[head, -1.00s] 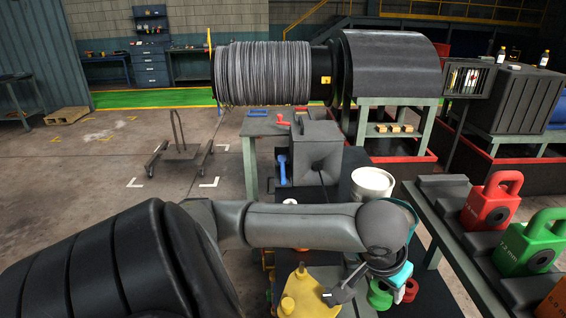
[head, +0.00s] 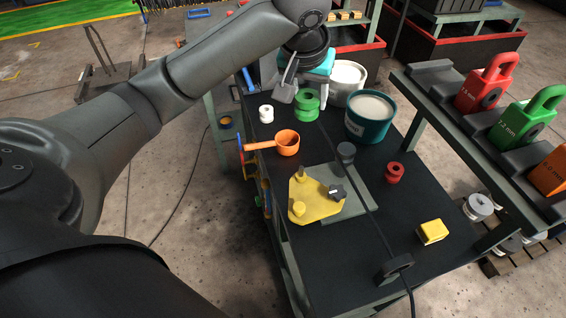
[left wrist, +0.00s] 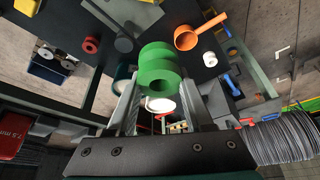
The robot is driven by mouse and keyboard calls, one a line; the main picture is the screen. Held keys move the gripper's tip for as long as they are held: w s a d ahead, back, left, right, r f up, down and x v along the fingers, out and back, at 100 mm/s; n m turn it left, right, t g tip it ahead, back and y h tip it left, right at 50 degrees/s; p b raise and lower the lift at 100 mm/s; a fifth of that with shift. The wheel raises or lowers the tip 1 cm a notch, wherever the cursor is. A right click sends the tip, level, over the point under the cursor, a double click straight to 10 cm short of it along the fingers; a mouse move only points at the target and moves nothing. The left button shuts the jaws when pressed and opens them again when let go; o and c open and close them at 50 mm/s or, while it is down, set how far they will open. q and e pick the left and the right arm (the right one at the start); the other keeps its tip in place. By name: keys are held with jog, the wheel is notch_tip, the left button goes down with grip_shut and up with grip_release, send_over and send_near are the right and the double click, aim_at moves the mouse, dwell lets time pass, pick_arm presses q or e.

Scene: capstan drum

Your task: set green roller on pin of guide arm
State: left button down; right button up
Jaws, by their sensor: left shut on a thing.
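The green roller (head: 307,104) is between the fingers of my left gripper (head: 306,92), over the far end of the black bench top. It also shows in the left wrist view (left wrist: 159,70), upright between the two fingertips. I cannot tell its height above the bench. A yellow plate (head: 323,205), seemingly the guide arm, lies nearer on a grey base plate. It has yellow posts (head: 300,174) and a dark knob (head: 337,192). I cannot tell which post is the pin. The left gripper is well behind the plate. My right gripper is out of view.
An orange cup (head: 287,143), white spool (head: 266,113) and teal bucket (head: 370,116) stand near the roller. A dark post (head: 346,152) stands behind the plate. A red roller (head: 395,172) and yellow block (head: 432,232) are at the right. A dark cable crosses the bench.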

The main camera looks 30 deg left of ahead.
pick_arm(q)
jog(key=shift+f, duration=0.4)
notch_tip(320, 180, down, 19)
jog(key=shift+f+b, duration=0.1)
jog(key=shift+b, duration=0.6)
jog(key=shift+c, duration=1.4)
grip_release()
jog(key=p+v, duration=0.1)
jog(key=v, duration=1.1)
jog(key=shift+s, duration=0.1)
